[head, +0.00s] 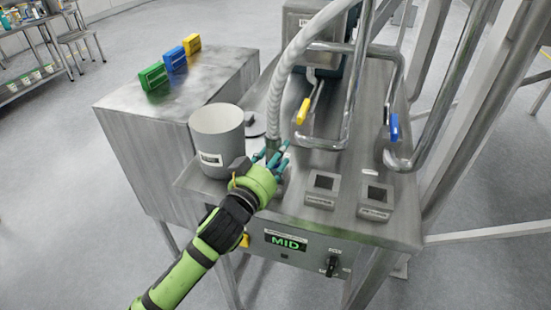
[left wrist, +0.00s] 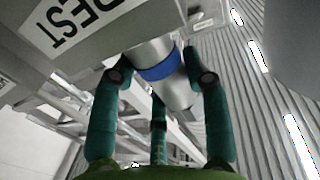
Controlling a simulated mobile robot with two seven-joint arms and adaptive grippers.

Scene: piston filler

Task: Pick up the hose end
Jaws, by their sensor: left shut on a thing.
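The pale ribbed hose (head: 283,72) arches down from the top of the head view to its metal end (head: 272,144). My left gripper (head: 274,158) has its teal fingers around that hose end at the front left of the machine top. In the left wrist view the hose end (left wrist: 154,57) is a silver cylinder with a blue band, between the fingers of my left gripper (left wrist: 160,85). The gripper is shut on it. The lowest part of the hose end is hidden by the fingers in the head view. My right gripper is not in view.
A grey bucket (head: 217,138) stands close to the left of my gripper. Two square sockets (head: 322,188) are to its right. Bent steel pipes with yellow (head: 303,111) and blue (head: 394,127) handles rise behind. A block marked REST (left wrist: 90,25) is close in the wrist view.

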